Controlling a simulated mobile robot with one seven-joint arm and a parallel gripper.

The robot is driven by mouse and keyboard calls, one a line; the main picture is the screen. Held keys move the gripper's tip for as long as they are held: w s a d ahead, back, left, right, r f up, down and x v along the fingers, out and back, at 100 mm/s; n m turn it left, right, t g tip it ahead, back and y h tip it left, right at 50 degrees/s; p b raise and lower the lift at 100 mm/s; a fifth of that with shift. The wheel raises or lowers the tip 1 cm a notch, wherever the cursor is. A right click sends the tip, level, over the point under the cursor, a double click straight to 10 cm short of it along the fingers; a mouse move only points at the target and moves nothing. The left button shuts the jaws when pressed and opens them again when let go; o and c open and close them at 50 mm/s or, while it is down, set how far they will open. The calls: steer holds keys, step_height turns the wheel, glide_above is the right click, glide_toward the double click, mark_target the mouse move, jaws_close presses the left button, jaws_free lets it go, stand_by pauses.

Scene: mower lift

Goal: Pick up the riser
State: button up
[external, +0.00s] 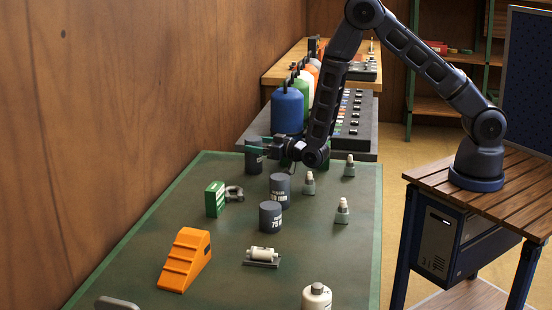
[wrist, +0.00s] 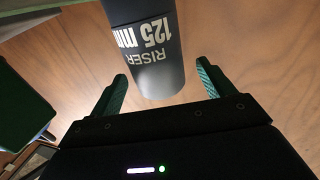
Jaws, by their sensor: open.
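A dark grey cylindrical riser (wrist: 148,50) marked "RISER 125 mm" shows in the wrist view, its upper part cut off by the frame edge. My gripper (wrist: 162,75) is open, with one green-lined finger on each side of the riser's near end. I cannot tell whether either finger touches it. In the external view my gripper (external: 264,147) is at a dark cylinder (external: 253,162) at the far left of the green-edged table, partly hidden by the gripper. Two more dark risers stand nearer: one in the middle (external: 280,191) and a shorter one marked 75 (external: 270,217).
A green box (external: 215,199) and a grey shackle-like part (external: 234,193) lie left of the risers. An orange stepped ramp (external: 185,260), a roller on a base (external: 262,256) and a white bottle (external: 316,297) are nearer. A blue bottle (external: 287,109) stands behind.

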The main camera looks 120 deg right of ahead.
mark_target(249, 142)
steer(key=x, duration=0.4)
steer(key=shift+d+r, duration=0.1)
steer(key=c, duration=1.3)
